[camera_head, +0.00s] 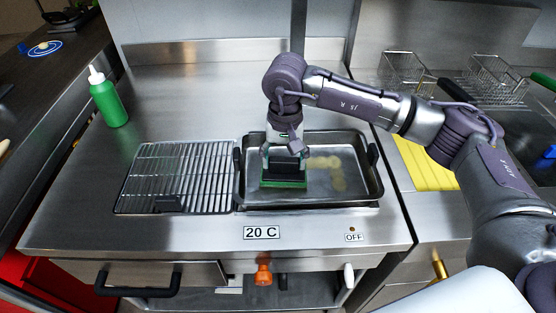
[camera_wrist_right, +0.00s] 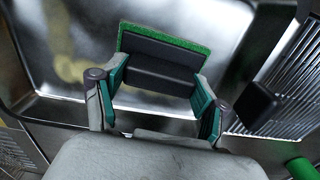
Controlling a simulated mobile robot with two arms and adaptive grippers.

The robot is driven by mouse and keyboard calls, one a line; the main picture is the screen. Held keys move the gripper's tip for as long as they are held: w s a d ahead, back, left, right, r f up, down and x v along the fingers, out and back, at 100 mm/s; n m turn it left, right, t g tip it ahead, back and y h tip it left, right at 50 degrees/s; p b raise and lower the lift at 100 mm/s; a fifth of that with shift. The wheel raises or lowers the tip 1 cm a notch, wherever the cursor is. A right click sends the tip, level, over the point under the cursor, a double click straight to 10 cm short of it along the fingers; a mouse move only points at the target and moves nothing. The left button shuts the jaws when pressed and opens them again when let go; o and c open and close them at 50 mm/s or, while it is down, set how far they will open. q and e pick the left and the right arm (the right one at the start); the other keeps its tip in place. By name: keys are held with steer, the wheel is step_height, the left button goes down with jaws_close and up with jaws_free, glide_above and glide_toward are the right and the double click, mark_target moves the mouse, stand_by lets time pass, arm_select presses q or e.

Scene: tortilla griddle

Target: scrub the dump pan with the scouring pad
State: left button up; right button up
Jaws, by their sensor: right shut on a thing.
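The dump pan (camera_head: 350,195) is a rectangular metal pan set in the counter, with dark handles at its sides. Yellowish stains (camera_head: 330,172) mark its floor right of my gripper; they also show in the right wrist view (camera_wrist_right: 68,65). The scouring pad (camera_head: 283,184) has a black holder and a green scrubbing face turned down. My right gripper (camera_head: 284,158) is shut on the black holder, with the pad at the left part of the pan. In the right wrist view the pad (camera_wrist_right: 165,45) sits between the two fingers (camera_wrist_right: 155,95). Contact with the pan floor is hard to tell. My left gripper is not in view.
A wire rack (camera_head: 180,175) lies left of the pan. A green bottle (camera_head: 108,98) stands at the back left. Fryer baskets (camera_head: 405,70) and a yellow surface (camera_head: 425,165) are to the right. The steel counter behind the rack is clear.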

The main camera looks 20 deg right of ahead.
mark_target(304, 171)
steer(key=shift+s+d+f+b, duration=0.1)
steer(key=shift+s+d+b, duration=0.15)
steer(key=shift+d, duration=0.6)
steer(key=shift+s+d+f+b, duration=0.15)
steer(key=shift+s+d, duration=0.2)
steer(key=shift+d, duration=0.5)
steer(key=shift+s+d, duration=0.15)
steer(key=shift+d, duration=0.35)
steer(key=d, duration=0.1)
steer(key=s+d+b, duration=0.1)
steer(key=d, duration=0.1)
steer(key=shift+d, duration=0.25)
steer(key=shift+d+r, duration=0.15)
steer(key=shift+d, duration=0.05)
steer(key=shift+d, duration=0.1)
steer(key=shift+s+d+r+b, duration=0.1)
steer(key=shift+s+d+b, duration=0.15)
steer(key=shift+d, duration=0.45)
steer(key=shift+s+d+r+b, duration=0.1)
steer(key=shift+d+b, duration=0.15)
steer(key=shift+d, duration=0.45)
steer(key=shift+w+a, duration=0.1)
steer(key=shift+a, duration=0.1)
